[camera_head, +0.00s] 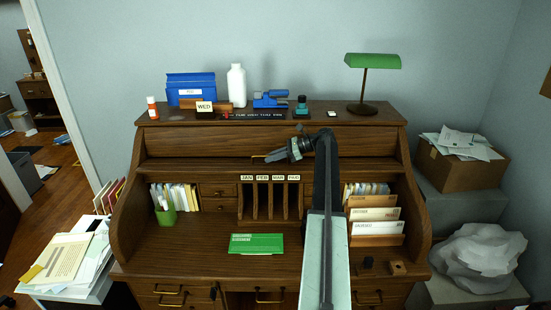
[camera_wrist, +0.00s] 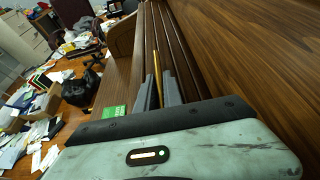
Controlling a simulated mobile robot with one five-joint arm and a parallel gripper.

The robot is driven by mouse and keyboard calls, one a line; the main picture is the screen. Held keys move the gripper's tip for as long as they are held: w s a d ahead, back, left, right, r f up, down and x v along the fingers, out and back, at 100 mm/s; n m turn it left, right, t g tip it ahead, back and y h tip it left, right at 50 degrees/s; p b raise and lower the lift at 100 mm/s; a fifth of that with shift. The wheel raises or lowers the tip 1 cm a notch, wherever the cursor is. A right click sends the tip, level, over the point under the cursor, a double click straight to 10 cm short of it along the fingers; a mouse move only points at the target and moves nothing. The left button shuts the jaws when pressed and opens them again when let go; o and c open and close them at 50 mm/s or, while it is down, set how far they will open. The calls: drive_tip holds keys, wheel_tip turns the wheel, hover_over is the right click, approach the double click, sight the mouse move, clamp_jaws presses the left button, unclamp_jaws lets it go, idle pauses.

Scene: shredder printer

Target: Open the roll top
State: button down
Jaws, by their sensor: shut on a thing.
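The roll top (camera_head: 200,166) of the wooden desk shows as a horizontal band high in the desk opening, with the pigeonholes and writing surface below it exposed. Its long slats (camera_wrist: 180,40) run away from the camera in the wrist view. My gripper (camera_head: 268,156) is at the upper middle of the desk, against the front of this band. In the wrist view, my gripper (camera_wrist: 159,80) has its fingers close together on a thin brass-coloured bar (camera_wrist: 156,60) beside the slats. The bar's contact with the roll top is hidden.
A green card (camera_head: 256,243) lies on the writing surface. Letter holders (camera_head: 375,220) stand right of my arm.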

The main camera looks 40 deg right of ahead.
drive_tip(key=shift+w+a+r, duration=0.1)
drive_tip(key=shift+w+a, duration=0.3)
drive_tip(key=c, duration=1.5)
unclamp_jaws()
drive_tip(key=shift+s+d, duration=0.3)
drive_tip(key=shift+d, duration=0.05)
drive_tip(key=p+v, duration=0.3)
drive_tip(key=v, duration=0.4)
drive_tip(key=shift+d+r, duration=0.15)
drive_tip(key=shift+s+d, duration=0.15)
drive_tip(key=shift+s, duration=0.1)
